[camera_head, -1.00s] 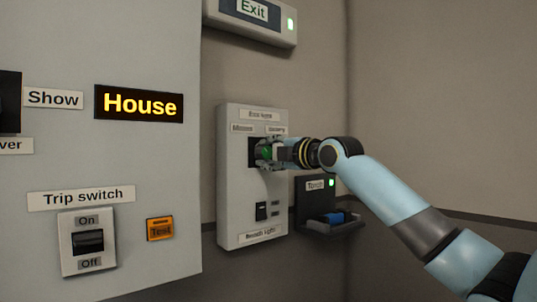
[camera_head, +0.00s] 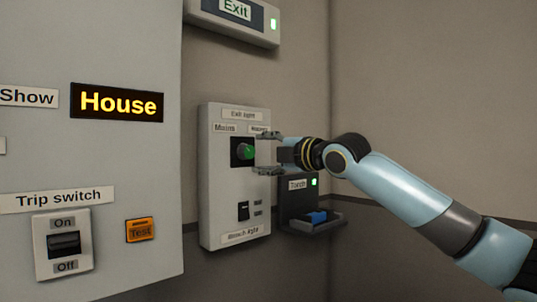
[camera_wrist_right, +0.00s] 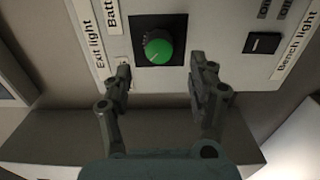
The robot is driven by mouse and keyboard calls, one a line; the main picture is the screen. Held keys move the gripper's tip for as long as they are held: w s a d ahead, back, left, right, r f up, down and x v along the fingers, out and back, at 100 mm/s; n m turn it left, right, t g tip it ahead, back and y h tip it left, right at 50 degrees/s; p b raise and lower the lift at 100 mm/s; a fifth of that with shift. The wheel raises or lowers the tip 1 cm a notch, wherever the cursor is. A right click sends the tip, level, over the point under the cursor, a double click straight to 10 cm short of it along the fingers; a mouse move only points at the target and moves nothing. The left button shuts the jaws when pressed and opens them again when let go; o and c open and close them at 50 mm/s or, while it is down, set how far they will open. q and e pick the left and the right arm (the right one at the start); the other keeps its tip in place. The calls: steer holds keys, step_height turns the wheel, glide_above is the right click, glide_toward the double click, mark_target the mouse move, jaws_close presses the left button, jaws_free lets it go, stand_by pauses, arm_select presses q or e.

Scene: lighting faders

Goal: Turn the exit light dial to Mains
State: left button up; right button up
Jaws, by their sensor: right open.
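The exit light dial is a round green knob (camera_head: 246,152) on a black square plate, on a pale wall panel (camera_head: 226,190). A "Mains" label (camera_head: 224,128) is above it to the left, and another label, partly covered by my finger, is above right. My right gripper (camera_head: 265,153) is open and empty, just right of the knob and apart from it. In the right wrist view the knob (camera_wrist_right: 158,47) lies beyond and between the open fingers (camera_wrist_right: 163,75). Which label the knob points at is too small to tell. My left gripper is not in view.
A bench light switch (camera_head: 243,211) is below the dial. A torch holder (camera_head: 298,209) with a blue torch juts out at lower right. A large grey panel (camera_head: 100,160) with a trip switch (camera_head: 64,245) stands at left. The exit sign (camera_head: 236,15) is above.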

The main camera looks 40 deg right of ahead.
steer(key=shift+s, duration=1.1)
steer(key=shift+f, duration=0.15)
step_height(320, 180, down, 25)
steer(key=s+d+m+g+h, duration=0.2)
steer(key=d+m+g, duration=0.1)
steer(key=m+g, duration=0.1)
steer(key=s+f+m+g, duration=0.25)
steer(key=s+f, duration=0.35)
steer(key=f, duration=0.7)
steer(key=s+f+m+g, duration=0.25)
steer(key=s+f, duration=0.25)
steer(key=f, duration=0.8)
steer(key=s+a+f+m+g, duration=0.2)
steer(key=s+a+f, duration=0.1)
steer(key=s+f, duration=0.65)
steer(key=s+a+f+m+g, duration=0.2)
steer(key=s+a+f, duration=0.1)
steer(key=s+f, duration=0.7)
steer(key=s+a+f+m+g, duration=0.1)
steer(key=s+a+f+m, duration=0.1)
steer(key=s, duration=0.6)
steer(key=s+a+f+m+g, duration=0.1)
steer(key=s+a+f, duration=0.2)
steer(key=s, duration=0.5)
steer(key=s+a+f+m+g, duration=0.2)
steer(key=s+f, duration=0.1)
steer(key=s, duration=0.5)
steer(key=shift+a+m, duration=0.3)
